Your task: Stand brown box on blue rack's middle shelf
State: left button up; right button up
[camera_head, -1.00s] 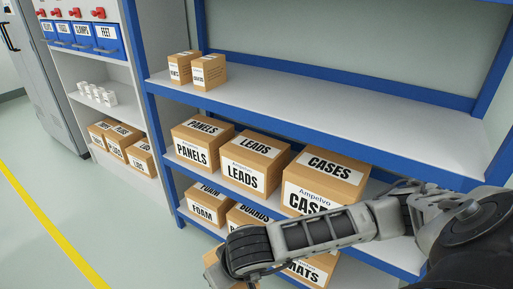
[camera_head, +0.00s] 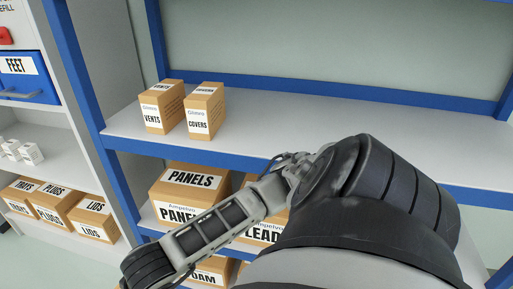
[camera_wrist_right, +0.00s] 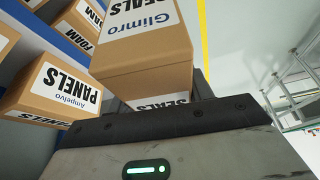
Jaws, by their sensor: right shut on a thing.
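The brown box (camera_wrist_right: 147,58), with a white label reading SEALS and Glimro, is held in my right gripper (camera_wrist_right: 172,112) in the right wrist view. The gripper is shut on it; the box hides most of the fingers. In the head view my right arm crosses in front of the rack, and its gripper and the box are not visible. The blue rack (camera_head: 84,88) has a grey shelf (camera_head: 300,123) carrying two small brown boxes, VENTS (camera_head: 161,108) and COVERS (camera_head: 203,110), at its left end. My left gripper is not in view.
To the right of COVERS that shelf is bare. The shelf below holds PANELS (camera_head: 195,178) and LEADS (camera_head: 262,237) boxes, partly behind my arm. A FOAM box (camera_head: 208,274) is lower down. A grey unit with a blue FEET bin (camera_head: 22,82) stands left.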

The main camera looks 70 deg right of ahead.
aim_at(338, 139)
jog(key=u, duration=0.3)
jog(key=i, duration=0.35)
jog(key=z, duration=2.15)
